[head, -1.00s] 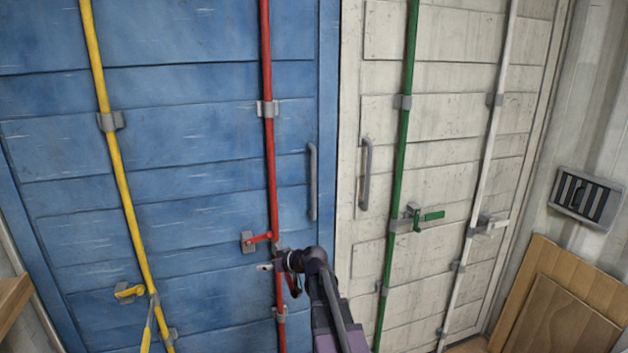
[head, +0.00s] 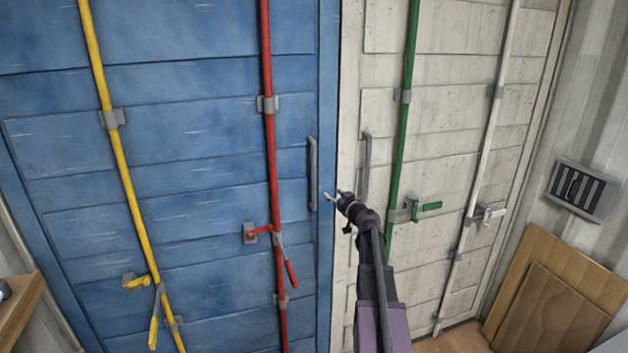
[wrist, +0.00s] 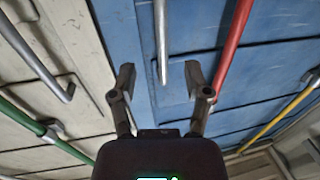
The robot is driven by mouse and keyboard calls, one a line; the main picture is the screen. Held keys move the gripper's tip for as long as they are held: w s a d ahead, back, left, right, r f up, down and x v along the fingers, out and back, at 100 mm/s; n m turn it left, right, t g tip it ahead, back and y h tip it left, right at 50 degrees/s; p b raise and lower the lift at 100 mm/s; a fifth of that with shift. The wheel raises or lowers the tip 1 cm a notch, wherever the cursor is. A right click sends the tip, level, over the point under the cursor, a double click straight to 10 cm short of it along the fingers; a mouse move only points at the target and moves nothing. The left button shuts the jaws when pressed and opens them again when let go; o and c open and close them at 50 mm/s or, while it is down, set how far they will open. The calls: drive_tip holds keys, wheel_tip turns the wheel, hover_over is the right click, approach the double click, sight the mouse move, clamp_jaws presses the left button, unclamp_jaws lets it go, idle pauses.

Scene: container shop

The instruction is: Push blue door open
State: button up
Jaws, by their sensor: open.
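The blue door (head: 180,190) fills the left half of the head view and looks closed against the white door (head: 440,130). It carries a yellow bar (head: 121,170), a red bar (head: 269,150) and a grey vertical handle (head: 312,175) near its right edge. My gripper (head: 328,197) is near the seam between the doors, just right of the blue door's handle. In the wrist view my gripper (wrist: 158,80) is open and empty, with the grey handle (wrist: 161,40) between and beyond its fingers. I cannot tell whether it touches the door.
The red lever (head: 289,270) and yellow lever (head: 154,325) hang down from their bars. The white door has a green bar (head: 401,130), a white bar (head: 490,140) and its own handle (head: 366,165). Wooden boards (head: 550,295) lean at the right, below a vent (head: 582,190).

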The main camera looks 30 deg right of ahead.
sight(315, 180)
drive_tip(key=shift+w, duration=0.15)
drive_tip(key=w, duration=1.3)
drive_tip(key=shift+w+d, duration=0.15)
drive_tip(key=shift+w, duration=0.15)
clamp_jaws()
